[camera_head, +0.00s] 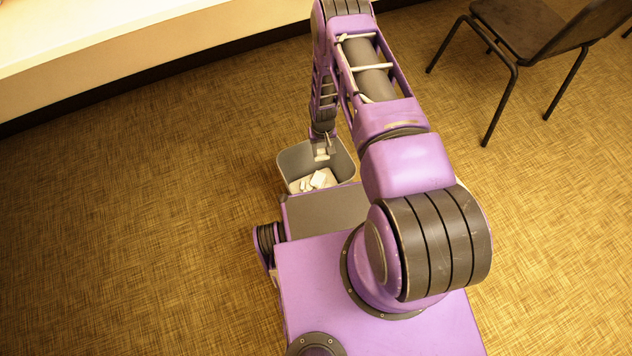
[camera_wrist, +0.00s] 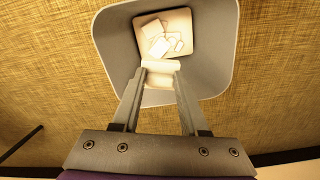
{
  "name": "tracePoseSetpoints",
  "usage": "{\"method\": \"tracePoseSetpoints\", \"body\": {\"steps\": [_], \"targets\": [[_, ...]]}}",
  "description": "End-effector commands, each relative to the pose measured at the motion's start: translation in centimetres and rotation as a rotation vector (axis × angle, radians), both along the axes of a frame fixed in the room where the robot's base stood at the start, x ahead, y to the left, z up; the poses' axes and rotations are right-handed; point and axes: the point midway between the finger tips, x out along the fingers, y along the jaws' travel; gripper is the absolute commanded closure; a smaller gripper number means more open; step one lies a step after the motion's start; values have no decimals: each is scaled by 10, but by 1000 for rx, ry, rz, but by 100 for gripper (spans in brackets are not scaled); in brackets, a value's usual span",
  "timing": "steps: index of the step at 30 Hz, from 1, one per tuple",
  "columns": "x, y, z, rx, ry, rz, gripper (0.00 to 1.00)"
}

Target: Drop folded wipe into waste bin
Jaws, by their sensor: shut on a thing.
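The waste bin (camera_head: 346,165) is a grey, open-topped container on the floor in front of my base. It also shows in the wrist view (camera_wrist: 215,55), where I look down into it. My gripper (camera_wrist: 160,74) is shut on the folded wipe (camera_wrist: 161,66), a small pale roll-like piece across the fingertips. In the head view my gripper (camera_head: 322,147) points down at the bin's opening, near its far rim. The wipe appears above or within the opening; its exact height is unclear. Several white pieces (camera_wrist: 163,36) lie on the bin's pale bottom.
A dark chair (camera_head: 525,35) stands at the upper right. A pale ledge or counter with a dark base (camera_head: 120,50) runs along the upper left. The woven brown floor (camera_head: 130,220) is clear on the left. A thin dark bar (camera_wrist: 22,143) shows at the wrist view's lower left.

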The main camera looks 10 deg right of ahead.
Motion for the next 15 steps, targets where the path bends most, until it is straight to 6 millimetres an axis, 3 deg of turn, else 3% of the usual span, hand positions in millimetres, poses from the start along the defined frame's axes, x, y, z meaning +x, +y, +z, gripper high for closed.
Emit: {"method": "tracePoseSetpoints", "body": {"steps": [4,13,14,15], "targets": [[-1,0,-17,0,1,0,100],[0,0,-19,0,0,0,100],[0,0,-19,0,1,0,55],[0,0,-19,0,0,0,48]]}}
